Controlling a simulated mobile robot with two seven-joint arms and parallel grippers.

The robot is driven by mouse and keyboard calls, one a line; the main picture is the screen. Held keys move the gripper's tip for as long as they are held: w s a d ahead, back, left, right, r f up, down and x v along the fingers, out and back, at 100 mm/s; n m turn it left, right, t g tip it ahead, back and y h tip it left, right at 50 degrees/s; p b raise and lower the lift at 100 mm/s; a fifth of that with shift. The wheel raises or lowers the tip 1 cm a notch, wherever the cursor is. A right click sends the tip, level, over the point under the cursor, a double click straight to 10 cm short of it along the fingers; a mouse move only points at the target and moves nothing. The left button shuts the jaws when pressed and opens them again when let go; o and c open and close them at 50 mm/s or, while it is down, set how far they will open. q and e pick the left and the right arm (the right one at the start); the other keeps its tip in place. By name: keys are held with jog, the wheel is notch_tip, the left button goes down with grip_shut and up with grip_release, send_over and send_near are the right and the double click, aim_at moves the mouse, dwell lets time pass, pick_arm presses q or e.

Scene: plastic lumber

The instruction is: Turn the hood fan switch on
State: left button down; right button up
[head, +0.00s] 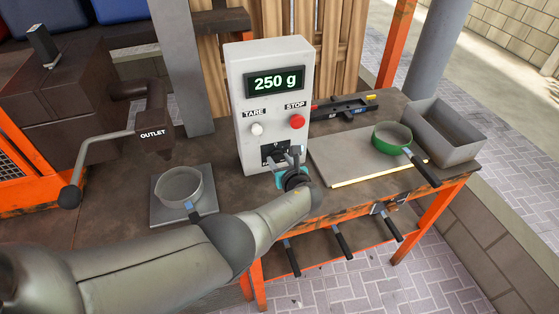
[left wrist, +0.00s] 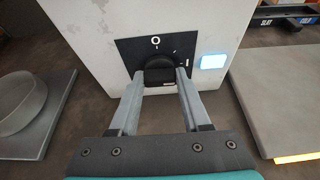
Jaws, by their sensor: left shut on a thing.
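The switch is a black rotary knob (left wrist: 156,72) on a black plate (left wrist: 160,47) low on the front of a light grey control box (head: 268,70). The plate carries an O mark at its top and an I mark at its right. My left gripper (left wrist: 161,80) is shut on the knob, with one finger on each side. In the head view, my left gripper (head: 291,160) is at the lower front of the box and partly hides the plate. A small light (left wrist: 213,62) right of the plate glows bluish white. My right gripper is out of view.
The box shows "250 g" on its display (head: 275,82), above a white TARE button (head: 257,129) and a red STOP button (head: 297,122). A round pan (head: 180,186) stands left on a scale plate. A green-rimmed sieve (head: 392,136) and grey bin (head: 446,130) are right.

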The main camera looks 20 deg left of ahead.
pick_arm(q)
jog(key=shift+c, duration=1.8)
grip_release()
jog(key=shift+s+d+r+p, duration=0.3)
jog(key=shift+s+p, duration=0.1)
jog(key=shift+p, duration=0.15)
jog(key=p+v, duration=0.6)
jog(key=v, duration=0.8)
jog(key=shift+p, duration=0.35)
jog(key=shift+d+f, duration=0.1)
jog(key=shift+d, duration=0.05)
